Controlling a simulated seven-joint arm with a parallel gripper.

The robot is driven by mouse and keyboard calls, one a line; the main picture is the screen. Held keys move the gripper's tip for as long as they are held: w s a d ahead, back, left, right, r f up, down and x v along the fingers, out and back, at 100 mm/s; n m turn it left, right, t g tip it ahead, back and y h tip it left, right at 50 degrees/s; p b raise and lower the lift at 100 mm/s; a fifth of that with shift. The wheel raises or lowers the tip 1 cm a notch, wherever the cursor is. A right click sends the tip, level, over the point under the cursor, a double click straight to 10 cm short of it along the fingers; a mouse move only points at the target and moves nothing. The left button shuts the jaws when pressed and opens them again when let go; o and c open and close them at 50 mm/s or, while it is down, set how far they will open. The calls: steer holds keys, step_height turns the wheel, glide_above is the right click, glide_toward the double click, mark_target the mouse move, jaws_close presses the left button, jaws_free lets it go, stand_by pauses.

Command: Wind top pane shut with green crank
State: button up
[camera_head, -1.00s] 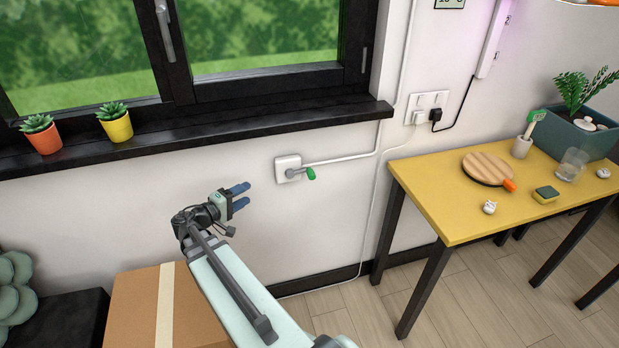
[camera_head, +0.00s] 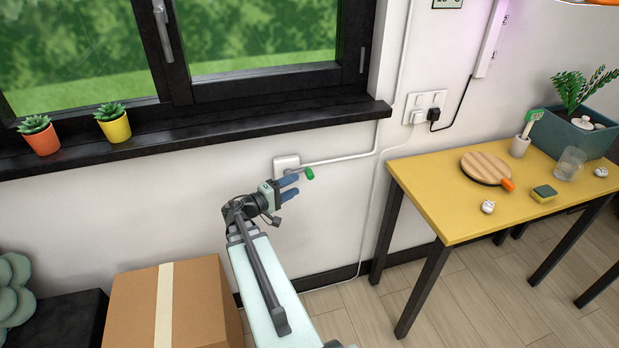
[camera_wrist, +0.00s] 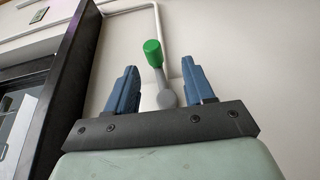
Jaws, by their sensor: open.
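The crank is a grey arm with a green knob (camera_head: 309,173) on a white wall box (camera_head: 286,163) under the window sill. My gripper (camera_head: 291,187) is open, just below and in front of the crank in the head view. In the wrist view the green knob (camera_wrist: 153,52) and grey crank arm (camera_wrist: 165,97) show between my two blue fingers (camera_wrist: 158,88), with gaps on both sides. I cannot tell how deep the crank lies between the fingers. The window (camera_head: 262,78) shows only its lower part; the top pane is out of view.
A black sill (camera_head: 200,135) with two potted succulents runs above. A conduit (camera_head: 345,158) leads from the wall box up the wall. A yellow table (camera_head: 440,205) stands at right, a cardboard box (camera_head: 200,300) at lower left.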

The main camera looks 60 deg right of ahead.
mark_target(308, 178)
steer(key=shift+x, duration=3.9)
jaws_close()
